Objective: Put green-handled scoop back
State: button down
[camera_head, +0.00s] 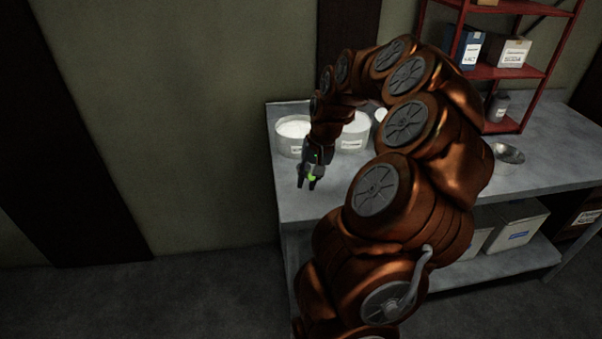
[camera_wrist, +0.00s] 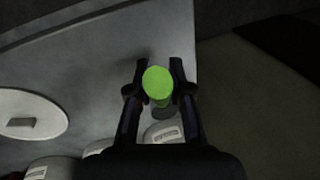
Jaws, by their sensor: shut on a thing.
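My gripper (camera_head: 309,183) is over the left front part of the grey table (camera_head: 296,208). In the wrist view my gripper (camera_wrist: 158,65) is shut on the green handle of the scoop (camera_wrist: 157,83), which sits between the two fingers. A small bit of green scoop (camera_head: 312,177) also shows between the fingers in the head view. The scoop's far end is mostly hidden behind the handle, and I cannot tell whether it touches the table.
White labelled tubs stand behind my gripper, one with white contents (camera_head: 293,149) and another (camera_head: 353,145) partly hidden by my arm. A metal bowl (camera_head: 507,155) and a red shelf (camera_head: 510,126) with boxes are at right. The table's left edge is close to my gripper.

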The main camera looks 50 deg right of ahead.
jog(key=w+d, duration=0.1)
jog(key=w+d+p, duration=0.1)
jog(key=w, duration=0.1)
jog(key=w+d, duration=0.1)
jog(key=w, duration=0.1)
jog(key=shift+w+f+p, duration=0.15)
jog(key=shift+f+p, duration=0.9)
jog(key=shift+f, duration=1.05)
jog(key=shift+f+b, duration=0.2)
jog(key=shift+b, duration=0.1)
jog(key=c, duration=1.1)
grip_release()
jog(key=shift+r, duration=0.1)
jog(key=shift+o, duration=0.2)
jog(key=shift+r, duration=0.1)
jog(key=b+v, duration=0.2)
jog(key=v, duration=1)
jog(key=shift+b, duration=0.4)
